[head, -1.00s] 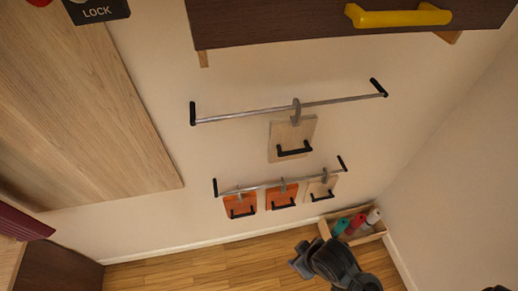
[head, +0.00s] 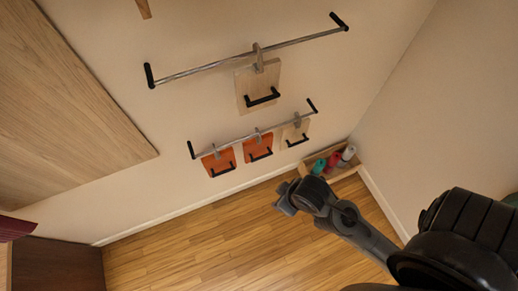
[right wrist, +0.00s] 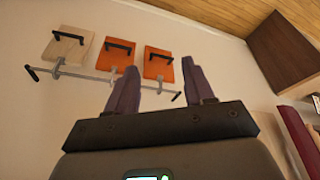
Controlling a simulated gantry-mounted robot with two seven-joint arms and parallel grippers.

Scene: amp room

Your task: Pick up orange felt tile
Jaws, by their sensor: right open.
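Two orange felt tiles with black handles hang from the lower wall rail in the head view: the left one (head: 219,162) and the right one (head: 257,147). In the right wrist view, which is turned upside down, the orange tiles (right wrist: 117,55) and (right wrist: 159,64) hang beyond the fingers. My right gripper (head: 284,197) is below and to the right of the tiles in the head view. In the right wrist view its two fingers (right wrist: 162,88) are spread apart with nothing between them. My left gripper is out of view.
A pale tile (head: 295,134) hangs beside the orange ones, and a larger one (head: 258,83) hangs on the upper rail (head: 205,67). A wooden box (head: 343,171) with coloured rolls stands on the floor in the corner. The floor below the tiles is clear.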

